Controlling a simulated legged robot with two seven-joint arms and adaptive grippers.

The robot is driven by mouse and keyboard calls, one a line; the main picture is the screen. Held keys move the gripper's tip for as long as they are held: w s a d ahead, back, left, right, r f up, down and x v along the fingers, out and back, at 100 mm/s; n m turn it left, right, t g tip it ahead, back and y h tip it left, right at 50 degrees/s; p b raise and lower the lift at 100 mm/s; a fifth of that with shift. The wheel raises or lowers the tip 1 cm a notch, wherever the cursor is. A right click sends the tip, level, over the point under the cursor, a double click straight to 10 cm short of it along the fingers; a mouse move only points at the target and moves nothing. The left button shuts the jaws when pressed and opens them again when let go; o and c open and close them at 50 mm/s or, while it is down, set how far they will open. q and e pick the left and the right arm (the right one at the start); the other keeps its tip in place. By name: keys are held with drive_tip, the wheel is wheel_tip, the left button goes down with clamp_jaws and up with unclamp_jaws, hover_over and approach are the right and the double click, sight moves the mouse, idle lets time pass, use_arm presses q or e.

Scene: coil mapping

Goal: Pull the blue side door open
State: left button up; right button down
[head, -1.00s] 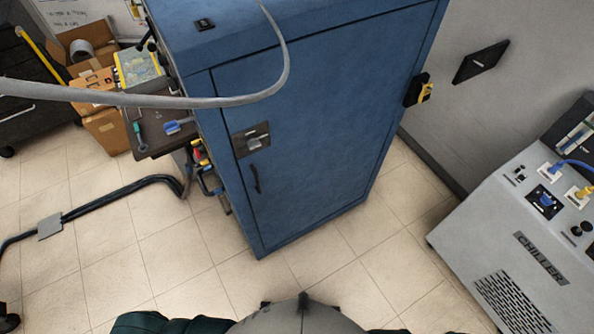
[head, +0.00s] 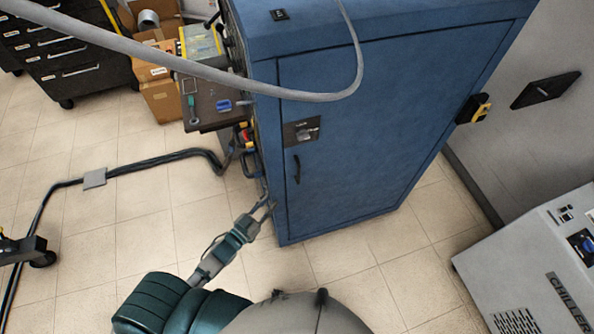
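The blue cabinet's side door (head: 350,140) is shut, with a dark vertical handle (head: 297,169) near its left edge and a latch plate (head: 302,131) above the handle. My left gripper (head: 267,206) is near the cabinet's lower left corner, left of and below the handle in the picture. Its thin fingers look spread, with nothing between them, and it appears apart from the handle. My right gripper is out of view.
A grey hose (head: 190,66) hangs across the cabinet's upper part. A grey chiller (head: 540,265) stands at the right. Black cables (head: 150,163) run over the floor at left. Tiled floor (head: 350,250) in front of the door is clear.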

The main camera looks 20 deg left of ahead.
sight(298, 173)
use_arm(q)
drive_tip(key=shift+p+x, duration=0.6)
drive_tip(key=shift+x, duration=7.75)
clamp_jaws()
drive_tip(key=shift+a, duration=0.1)
